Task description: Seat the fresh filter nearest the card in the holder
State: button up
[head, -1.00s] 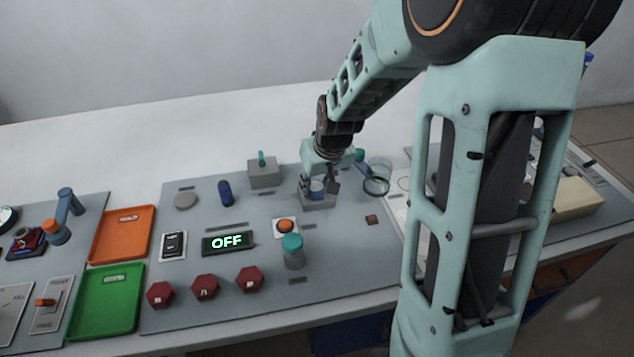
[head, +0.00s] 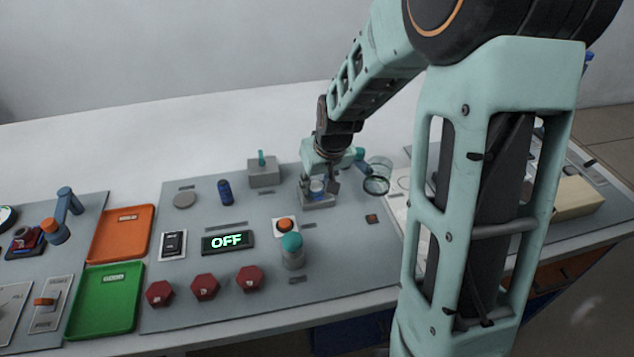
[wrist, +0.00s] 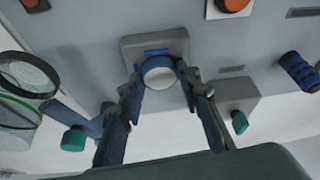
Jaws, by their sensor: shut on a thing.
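My gripper (head: 319,188) is low over a grey block-shaped holder (head: 318,203) at the back middle of the grey panel. In the head view the fingers mostly hide the filter, and only a bit of blue shows. I cannot make out a card for certain.
A clear glass cup (head: 384,167) and dark ring (head: 376,185) stand close right of my gripper. A grey block with a teal lever (head: 263,173) and a blue cylinder (head: 225,192) are left. An orange button (head: 285,225) and teal-topped jar (head: 293,252) are in front.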

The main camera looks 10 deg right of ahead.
aim_at(317, 187)
jog(key=shift+f, duration=0.1)
jog(key=o, duration=1.1)
jog(key=shift+o, duration=0.3)
jog(key=o, duration=0.4)
jog(key=shift+c, duration=0.2)
jog(key=shift+r+p, duration=2.55)
jog(key=shift+r, duration=1.05)
